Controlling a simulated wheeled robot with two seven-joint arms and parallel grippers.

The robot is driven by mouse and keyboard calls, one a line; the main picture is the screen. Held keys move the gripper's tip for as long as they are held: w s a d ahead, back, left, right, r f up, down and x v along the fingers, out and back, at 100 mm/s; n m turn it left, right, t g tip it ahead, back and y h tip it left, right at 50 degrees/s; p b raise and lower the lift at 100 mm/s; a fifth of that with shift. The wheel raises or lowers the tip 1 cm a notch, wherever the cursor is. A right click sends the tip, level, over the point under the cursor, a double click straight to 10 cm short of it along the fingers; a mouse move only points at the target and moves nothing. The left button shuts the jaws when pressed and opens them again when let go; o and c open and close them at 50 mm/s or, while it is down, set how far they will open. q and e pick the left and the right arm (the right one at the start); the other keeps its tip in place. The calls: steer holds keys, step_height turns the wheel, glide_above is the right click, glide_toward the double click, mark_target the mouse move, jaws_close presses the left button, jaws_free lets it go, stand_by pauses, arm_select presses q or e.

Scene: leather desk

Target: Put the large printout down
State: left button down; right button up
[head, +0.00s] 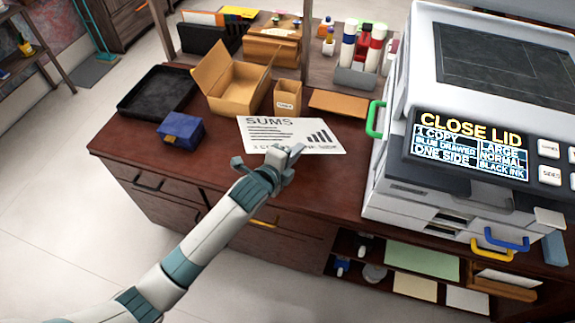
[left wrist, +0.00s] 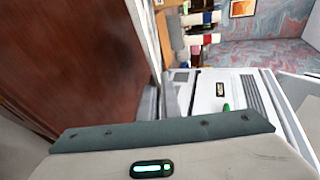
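The large printout (head: 291,135) is a white sheet headed SUMS with lines of text and a small bar chart. I cannot tell whether the fingers touch or pinch the sheet. My right gripper is not in view.
The copier (head: 440,190) stands right, its screen reading CLOSE LID. A black tray (head: 155,92), blue box (head: 181,131), open cardboard box (head: 232,85), small labelled box (head: 287,97) and flat brown piece (head: 339,104) surround the printout. Bare desk (head: 335,180) lies before the copier.

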arm_select(q)
steer(key=shift+f+b, duration=1.8)
steer(key=shift+f, duration=0.95)
steer(key=c, duration=2.2)
jaws_free()
steer(key=shift+o, duration=0.2)
